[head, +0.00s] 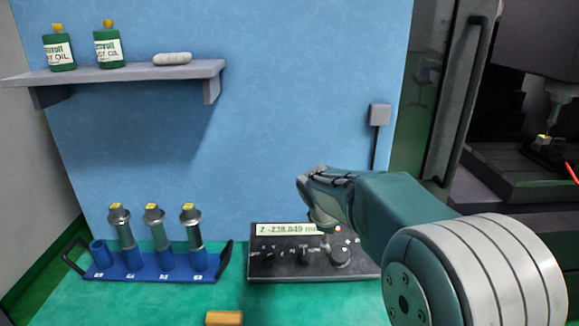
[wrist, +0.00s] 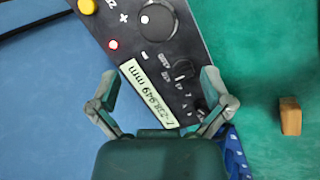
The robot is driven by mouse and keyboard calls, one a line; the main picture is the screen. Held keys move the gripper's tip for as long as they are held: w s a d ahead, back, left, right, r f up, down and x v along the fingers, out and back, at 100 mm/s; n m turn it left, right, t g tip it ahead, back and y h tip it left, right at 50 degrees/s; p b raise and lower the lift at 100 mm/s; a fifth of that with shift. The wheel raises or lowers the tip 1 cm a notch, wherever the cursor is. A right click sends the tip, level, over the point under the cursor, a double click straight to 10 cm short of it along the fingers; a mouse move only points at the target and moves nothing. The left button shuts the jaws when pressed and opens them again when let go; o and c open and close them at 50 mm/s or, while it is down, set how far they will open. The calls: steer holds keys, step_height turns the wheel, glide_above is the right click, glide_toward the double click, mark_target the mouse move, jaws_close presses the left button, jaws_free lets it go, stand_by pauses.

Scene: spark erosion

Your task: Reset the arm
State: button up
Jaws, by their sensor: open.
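My gripper (head: 312,190) is in front of the blue wall in the head view, above a dark control box with knobs and a lit display (head: 300,262). In the wrist view my gripper (wrist: 160,88) has its two fingers spread wide with nothing between them but the view of the control box (wrist: 183,72) behind. The display reads about Z -238.949 mm. A red light and a yellow button show on the box in the wrist view. In the head view my forearm hides the box's upper right part.
A blue rack (head: 150,266) holds several grey tool holders with yellow tops; its leftmost socket is empty. A wooden block (head: 224,318) lies on the green bench. A shelf (head: 130,73) carries two green bottles and a pale object. The machine (head: 520,160) stands open at right.

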steer(key=s+d+r+m+y, duration=0.1)
steer(key=s+d+r+m, duration=0.2)
steer(key=s, duration=0.5)
steer(key=s+r+m+y, duration=0.1)
steer(key=s+r+m, duration=0.25)
steer(key=s, duration=0.45)
steer(key=s+f+m+t+y, duration=0.1)
steer(key=s+m, duration=0.4)
steer(key=s, duration=0.9)
steer(key=shift+s+d+t, duration=0.15)
steer(key=shift+t, duration=0.25)
